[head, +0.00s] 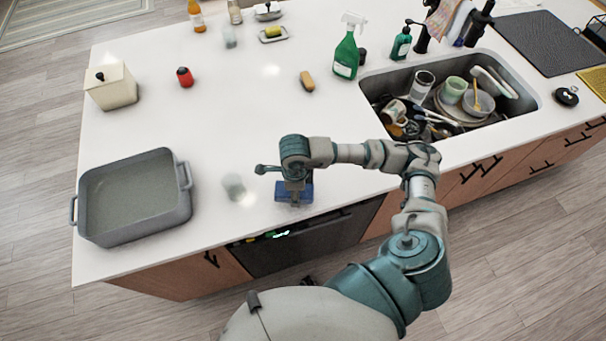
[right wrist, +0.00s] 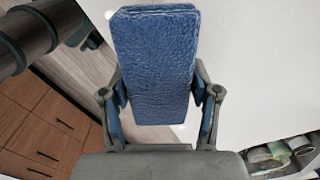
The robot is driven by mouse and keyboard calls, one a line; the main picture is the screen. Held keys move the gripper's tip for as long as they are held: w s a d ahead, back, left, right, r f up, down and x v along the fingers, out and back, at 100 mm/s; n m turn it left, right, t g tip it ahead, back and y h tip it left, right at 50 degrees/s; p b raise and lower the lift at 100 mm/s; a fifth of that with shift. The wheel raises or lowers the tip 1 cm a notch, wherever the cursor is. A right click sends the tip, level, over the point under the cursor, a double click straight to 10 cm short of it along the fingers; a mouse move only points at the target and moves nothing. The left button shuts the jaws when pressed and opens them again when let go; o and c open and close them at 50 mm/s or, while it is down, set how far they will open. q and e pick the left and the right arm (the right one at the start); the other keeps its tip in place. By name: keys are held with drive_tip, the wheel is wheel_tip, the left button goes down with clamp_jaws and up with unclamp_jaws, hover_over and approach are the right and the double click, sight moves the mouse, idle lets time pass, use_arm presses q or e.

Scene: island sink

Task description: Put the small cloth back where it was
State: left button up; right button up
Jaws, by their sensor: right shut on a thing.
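The small cloth is a blue, folded, textured block (head: 281,193) near the front edge of the white counter. My right gripper (head: 294,185) is above it, pointing down and shut on it. In the right wrist view the blue cloth (right wrist: 155,60) fills the upper middle, with a gripper finger on each side. I cannot tell whether the cloth touches the counter. My left gripper is not in view.
A grey roasting pan (head: 135,200) stands at the left, with a clear cup (head: 234,187) between it and my gripper. The sink (head: 450,95) full of dishes is at right. The counter's middle is clear.

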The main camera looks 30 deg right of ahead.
drive_tip(key=w+d, duration=0.2)
drive_tip(key=w, duration=0.1)
drive_tip(key=w+d, duration=0.2)
drive_tip(key=shift+w+f+p, duration=0.25)
drive_tip(key=shift+p, duration=0.15)
drive_tip(key=shift+w+d+f, duration=0.1)
drive_tip(key=shift+d+f, duration=0.05)
drive_tip(key=shift+d, duration=0.05)
drive_tip(key=f, duration=0.3)
drive_tip(key=shift+d+f+p, duration=0.1)
drive_tip(key=shift+d+p, duration=0.25)
drive_tip(key=shift+p, duration=0.05)
drive_tip(key=shift+f, duration=0.15)
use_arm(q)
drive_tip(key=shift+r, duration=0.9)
use_arm(e)
drive_tip(key=shift+a, duration=0.3)
drive_tip(key=o, duration=1.1)
drive_tip(key=shift+a, duration=0.1)
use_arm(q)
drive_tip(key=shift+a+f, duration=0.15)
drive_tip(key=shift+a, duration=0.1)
